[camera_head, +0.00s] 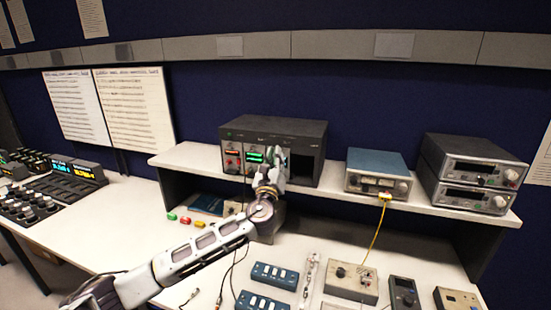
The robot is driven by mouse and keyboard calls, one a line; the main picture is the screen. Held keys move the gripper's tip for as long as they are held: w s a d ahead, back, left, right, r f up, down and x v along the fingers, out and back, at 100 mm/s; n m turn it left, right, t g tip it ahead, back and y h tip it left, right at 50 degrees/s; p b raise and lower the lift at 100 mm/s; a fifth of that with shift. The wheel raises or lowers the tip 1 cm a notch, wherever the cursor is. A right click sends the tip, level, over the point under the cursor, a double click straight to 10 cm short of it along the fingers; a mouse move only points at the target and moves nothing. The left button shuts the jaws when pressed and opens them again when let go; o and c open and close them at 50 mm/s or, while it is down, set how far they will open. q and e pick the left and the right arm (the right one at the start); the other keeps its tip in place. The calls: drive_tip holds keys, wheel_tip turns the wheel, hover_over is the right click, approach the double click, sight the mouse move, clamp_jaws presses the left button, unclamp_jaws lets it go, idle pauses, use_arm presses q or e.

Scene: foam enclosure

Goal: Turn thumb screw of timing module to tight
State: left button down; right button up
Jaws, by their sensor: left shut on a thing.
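The dark rack (273,128) stands on the white shelf with two lit modules in its left part and a dark open bay at its right. One module (231,158) has a red display; the one beside it (254,156) has a green display. I cannot read which is labelled timing module. My left gripper (273,157) is at the rack front, at the right edge of the green-display module, and is shut on what appears to be its thumb screw. The gripper hides the screw, so its turn position cannot be seen. My right gripper is not in view.
On the shelf to the right stand a blue instrument (377,165) with a yellow cable (375,235) and two stacked grey instruments (475,172). Blue switch boxes (275,275) and a beige box (350,281) lie on the bench below. A mixing console (40,195) is at the left.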

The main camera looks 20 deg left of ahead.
use_arm(q)
drive_tip(key=c, duration=1.4)
unclamp_jaws()
drive_tip(key=shift+s, duration=0.1)
drive_tip(key=shift+v, duration=5.9)
drive_tip(key=shift+f, duration=0.1)
